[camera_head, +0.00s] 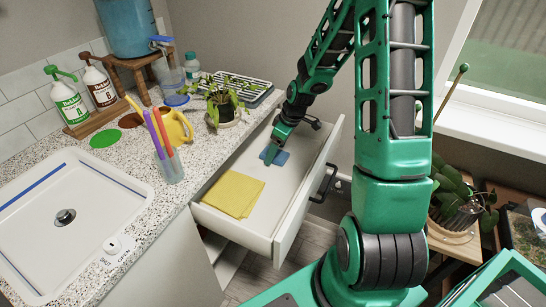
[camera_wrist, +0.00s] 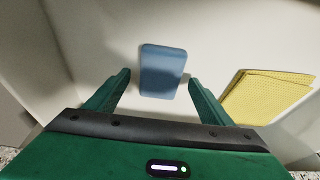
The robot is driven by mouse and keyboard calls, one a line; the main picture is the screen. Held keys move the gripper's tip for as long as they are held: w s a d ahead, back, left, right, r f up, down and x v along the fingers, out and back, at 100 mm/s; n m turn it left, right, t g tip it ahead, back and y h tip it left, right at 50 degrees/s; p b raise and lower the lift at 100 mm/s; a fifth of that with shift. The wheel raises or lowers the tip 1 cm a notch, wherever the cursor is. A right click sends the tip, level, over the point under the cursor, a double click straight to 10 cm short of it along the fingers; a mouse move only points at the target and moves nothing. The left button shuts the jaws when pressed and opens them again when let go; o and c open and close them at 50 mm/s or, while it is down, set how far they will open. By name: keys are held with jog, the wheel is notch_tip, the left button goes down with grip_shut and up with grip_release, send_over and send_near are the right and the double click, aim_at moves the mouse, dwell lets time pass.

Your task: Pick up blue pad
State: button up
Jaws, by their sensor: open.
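The blue pad (camera_head: 280,157) lies in the open white drawer (camera_head: 235,225), toward its back end. In the wrist view the blue pad (camera_wrist: 162,71) is a small rounded rectangle, a little beyond and between my fingertips. My gripper (camera_head: 270,151) is down inside the drawer by the pad in the head view, hiding part of it. In the wrist view my gripper (camera_wrist: 158,80) has its two green fingers spread apart with nothing between them but the near part of the pad. I cannot tell the height of the fingertips above the drawer floor.
A yellow cloth (camera_head: 234,193) lies in the drawer's front part, right of the pad in the wrist view (camera_wrist: 265,95). The drawer walls stand close around. The counter holds a potted plant (camera_head: 228,106), a yellow watering can (camera_head: 176,127), a cup with sticks (camera_head: 171,167) and a sink (camera_head: 65,200).

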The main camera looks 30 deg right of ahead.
jog(key=shift+w+a+f, duration=0.1)
jog(key=shift+f, duration=0.25)
jog(key=c, duration=1.2)
jog(key=shift+r, duration=0.15)
notch_tip(320, 180, up, 18)
jog(key=shift+f, duration=0.1)
